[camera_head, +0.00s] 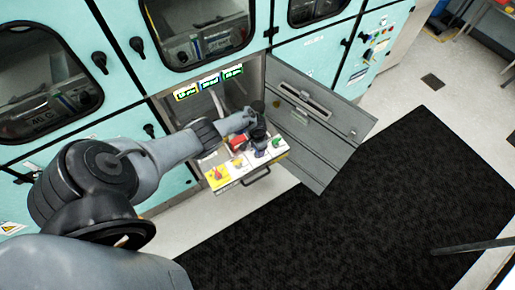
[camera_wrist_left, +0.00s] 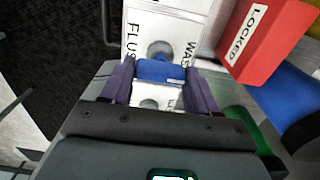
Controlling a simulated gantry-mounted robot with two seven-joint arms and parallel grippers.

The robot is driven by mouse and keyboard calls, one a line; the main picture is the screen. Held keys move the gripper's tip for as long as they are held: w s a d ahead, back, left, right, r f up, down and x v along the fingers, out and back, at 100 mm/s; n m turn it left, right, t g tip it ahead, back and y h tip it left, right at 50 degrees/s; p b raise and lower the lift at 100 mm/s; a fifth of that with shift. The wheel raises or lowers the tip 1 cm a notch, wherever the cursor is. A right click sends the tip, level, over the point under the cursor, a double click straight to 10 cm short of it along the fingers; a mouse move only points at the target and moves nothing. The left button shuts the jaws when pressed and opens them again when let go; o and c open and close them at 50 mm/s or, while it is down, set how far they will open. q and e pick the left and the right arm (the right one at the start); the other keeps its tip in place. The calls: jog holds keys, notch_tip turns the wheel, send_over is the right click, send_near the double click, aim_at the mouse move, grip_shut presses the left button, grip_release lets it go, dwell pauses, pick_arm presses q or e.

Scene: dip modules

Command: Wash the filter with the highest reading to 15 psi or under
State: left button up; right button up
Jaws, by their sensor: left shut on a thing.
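My left gripper (camera_head: 258,132) reaches into the open bay from the left, over the valve panel. In the left wrist view the gripper (camera_wrist_left: 160,80) is shut on a blue valve handle (camera_wrist_left: 158,70), with a dark finger on each side. The white plate (camera_wrist_left: 180,22) around it carries the labels FLUSH and WASH, partly covered. Three lit pressure displays sit at the top of the bay: left (camera_head: 186,94), middle (camera_head: 209,84) and right (camera_head: 232,71). Their figures are too small to read surely. My right gripper is not in view.
A red block marked LOCKED (camera_wrist_left: 268,38) is beside the held handle. The panel also has a green knob (camera_head: 278,142) and a yellow section (camera_head: 212,180) with a red knob. A grey door (camera_head: 315,125) stands open at right. A black mat (camera_head: 350,210) covers the floor.

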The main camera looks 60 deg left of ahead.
pick_arm(q)
jog(key=o, duration=1.1)
jog(key=shift+c, duration=0.2)
notch_tip(320, 180, up, 11)
jog(key=p, duration=0.7)
jog(key=shift+f, duration=0.1)
